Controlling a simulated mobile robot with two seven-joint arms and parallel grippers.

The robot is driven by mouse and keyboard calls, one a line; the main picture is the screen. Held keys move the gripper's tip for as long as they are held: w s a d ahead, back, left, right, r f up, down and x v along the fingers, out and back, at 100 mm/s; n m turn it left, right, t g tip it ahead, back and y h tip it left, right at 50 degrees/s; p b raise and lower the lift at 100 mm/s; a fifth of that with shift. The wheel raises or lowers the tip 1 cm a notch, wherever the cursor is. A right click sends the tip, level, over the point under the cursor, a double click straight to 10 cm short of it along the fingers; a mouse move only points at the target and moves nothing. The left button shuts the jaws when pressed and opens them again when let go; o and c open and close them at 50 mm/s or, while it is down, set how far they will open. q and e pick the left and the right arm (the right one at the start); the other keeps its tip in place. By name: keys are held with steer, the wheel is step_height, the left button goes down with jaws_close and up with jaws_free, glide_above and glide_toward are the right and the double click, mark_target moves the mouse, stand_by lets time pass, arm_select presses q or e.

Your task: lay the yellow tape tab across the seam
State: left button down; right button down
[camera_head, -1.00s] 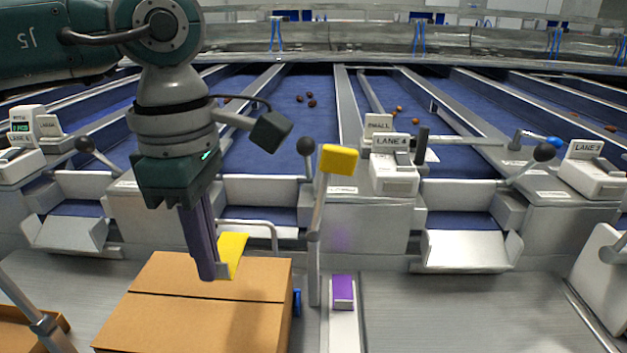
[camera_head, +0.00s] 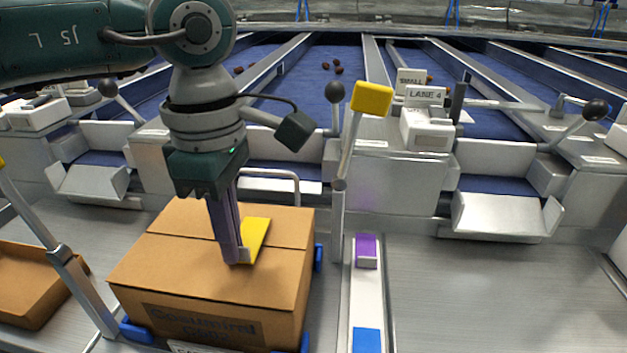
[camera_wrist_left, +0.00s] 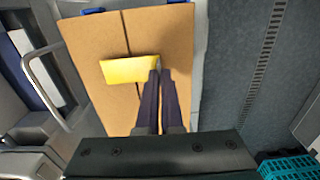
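A closed brown cardboard box (camera_head: 175,265) stands on the bench at lower left, with a seam (camera_head: 290,248) running left to right over its top. My left gripper (camera_head: 238,258) points down at the box top, its fingers close together on the near end of the yellow tape tab (camera_head: 258,232). The tab looks flat and spans the seam from both sides. In the left wrist view the tab (camera_wrist_left: 125,70) covers part of the seam (camera_wrist_left: 126,42), its right end at the fingertips (camera_wrist_left: 160,72). Whether its whole underside touches the cardboard I cannot tell. My right gripper is out of view.
A yellow-topped post (camera_head: 372,98) stands behind the box to the right. A narrow strip with a purple block (camera_head: 366,250) and a blue patch (camera_head: 367,341) lies right of the box. An open carton (camera_head: 30,285) is at left. Bare bench lies further right.

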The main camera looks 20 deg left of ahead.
arm_select(q)
steer(key=shift+f+b, duration=0.3)
stand_by(0.8)
steer(key=c, duration=1)
jaws_free()
steer(key=shift+c, duration=0.6)
steer(key=shift+r, duration=0.1)
steer(key=shift+r+p, duration=2.55)
steer(key=shift+r, duration=0.9)
